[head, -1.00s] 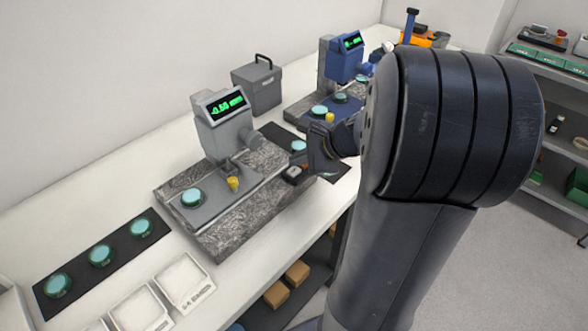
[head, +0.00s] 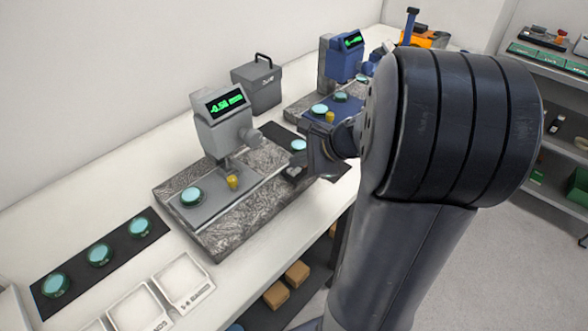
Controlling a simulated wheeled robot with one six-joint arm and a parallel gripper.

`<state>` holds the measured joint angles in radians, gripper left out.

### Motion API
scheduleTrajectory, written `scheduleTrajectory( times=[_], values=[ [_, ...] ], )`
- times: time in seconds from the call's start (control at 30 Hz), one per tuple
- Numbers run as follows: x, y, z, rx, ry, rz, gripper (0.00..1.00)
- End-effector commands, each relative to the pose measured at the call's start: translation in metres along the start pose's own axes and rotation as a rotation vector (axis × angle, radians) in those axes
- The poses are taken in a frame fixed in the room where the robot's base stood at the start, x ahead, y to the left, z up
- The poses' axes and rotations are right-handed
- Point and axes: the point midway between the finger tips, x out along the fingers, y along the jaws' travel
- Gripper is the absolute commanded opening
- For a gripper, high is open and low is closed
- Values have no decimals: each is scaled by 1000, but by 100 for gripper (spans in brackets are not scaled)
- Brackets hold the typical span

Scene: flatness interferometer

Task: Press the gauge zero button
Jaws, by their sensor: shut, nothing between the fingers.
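The grey gauge (head: 222,132) stands on a speckled granite base on the bench, with a green lit display (head: 226,104) that seems to read about -0.5, too small to be sure. A yellow knob-like part (head: 233,182) and a teal-topped round disc (head: 191,196) are on the grey plate before it. My gripper (head: 292,173) is at the right end of the granite base, to the right of the gauge. Its fingers look closed and empty. I cannot make out a zero button; the gripper may hide it. I cannot tell whether the fingertips touch anything.
A blue gauge (head: 342,62) stands farther back on its own base. A grey case (head: 257,86) stands between the gauges. A black mat (head: 65,259) with several teal discs and white trays (head: 185,280) lie front left. Shelves (head: 550,110) stand at right.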

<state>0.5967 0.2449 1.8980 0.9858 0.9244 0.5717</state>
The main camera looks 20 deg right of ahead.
Motion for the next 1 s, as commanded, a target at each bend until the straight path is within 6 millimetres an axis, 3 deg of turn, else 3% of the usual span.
scheduleTrajectory(
  times=[1.0],
  values=[
    [7,5,-5,0,0,0,0]
  ],
)
